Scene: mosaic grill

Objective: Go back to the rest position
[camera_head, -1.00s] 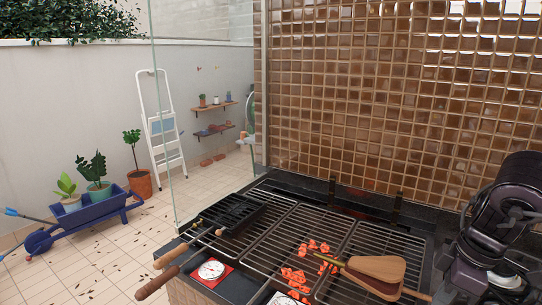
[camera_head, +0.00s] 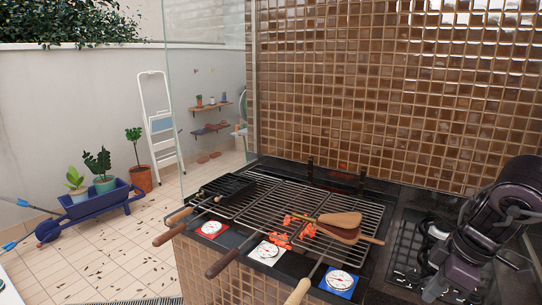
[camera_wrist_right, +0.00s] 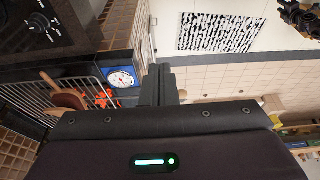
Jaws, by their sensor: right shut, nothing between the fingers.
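My right arm (camera_head: 480,240) is folded at the right side of the head view, over the dark counter to the right of the grill. My right gripper (camera_wrist_right: 161,84) shows in the right wrist view with its dark fingers together and nothing between them. In that view the grill and a blue-framed gauge (camera_wrist_right: 122,77) lie to the left of the fingers, apart from them. My left gripper is not in view.
The grill (camera_head: 262,207) holds orange-red pieces (camera_head: 280,240) and wooden-handled tools (camera_head: 340,219). Handles (camera_head: 222,263) stick out over its front edge. A blue wheelbarrow (camera_head: 90,207) stands at left on open tiled floor.

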